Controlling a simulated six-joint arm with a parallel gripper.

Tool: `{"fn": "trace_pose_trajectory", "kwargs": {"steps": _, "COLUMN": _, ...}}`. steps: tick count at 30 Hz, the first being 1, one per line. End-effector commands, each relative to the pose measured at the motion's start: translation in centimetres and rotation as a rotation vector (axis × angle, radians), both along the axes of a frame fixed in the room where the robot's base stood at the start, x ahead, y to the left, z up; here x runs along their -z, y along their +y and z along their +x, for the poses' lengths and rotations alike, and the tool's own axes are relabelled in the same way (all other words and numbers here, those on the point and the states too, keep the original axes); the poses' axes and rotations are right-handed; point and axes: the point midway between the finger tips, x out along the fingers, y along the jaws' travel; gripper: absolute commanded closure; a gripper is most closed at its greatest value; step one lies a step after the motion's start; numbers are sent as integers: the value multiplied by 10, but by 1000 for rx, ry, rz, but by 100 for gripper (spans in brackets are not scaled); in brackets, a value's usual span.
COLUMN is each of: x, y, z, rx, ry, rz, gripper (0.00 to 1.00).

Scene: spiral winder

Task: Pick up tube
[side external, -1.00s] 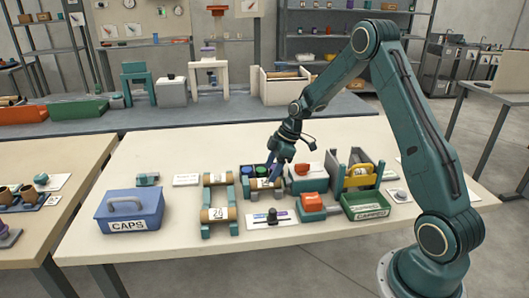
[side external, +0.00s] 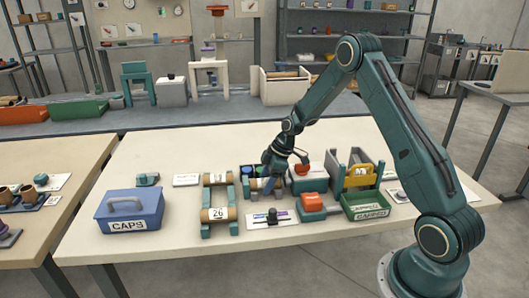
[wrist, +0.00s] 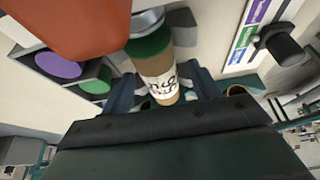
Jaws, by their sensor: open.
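In the wrist view a brown cardboard tube (wrist: 157,72) with a white printed label and a green band at its far end lies between my gripper's two spread fingers (wrist: 163,92). I cannot tell whether either finger touches it. In the side view my gripper (side external: 264,180) is low over the middle of the table and hides most of this tube. Left of it a teal rack (side external: 206,230) carries two more brown tubes, the front one (side external: 216,214) labelled 26 and a rear one (side external: 216,179).
A blue CAPS box (side external: 130,210) stands at left. A card with a black knob (side external: 271,217) lies in front of my gripper. An orange-topped teal device (side external: 313,203), a green tray (side external: 365,207) and a grey caddy with a yellow handle (side external: 357,176) crowd the right.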

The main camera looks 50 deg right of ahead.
Motion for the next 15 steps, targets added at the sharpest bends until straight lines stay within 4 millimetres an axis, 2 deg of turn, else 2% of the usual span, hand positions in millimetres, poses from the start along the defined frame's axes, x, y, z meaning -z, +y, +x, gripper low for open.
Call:
{"fn": "trace_pose_trajectory", "kwargs": {"steps": 5, "x": 0, "y": 0, "z": 0, "rx": 0, "ry": 0, "rz": 0, "gripper": 39}}
{"fn": "trace_pose_trajectory", "kwargs": {"steps": 12, "x": 0, "y": 0, "z": 0, "rx": 0, "ry": 0, "rz": 0, "gripper": 86}}
{"fn": "trace_pose_trajectory", "kwargs": {"steps": 15, "x": 0, "y": 0, "z": 0, "rx": 0, "ry": 0, "rz": 0, "gripper": 86}}
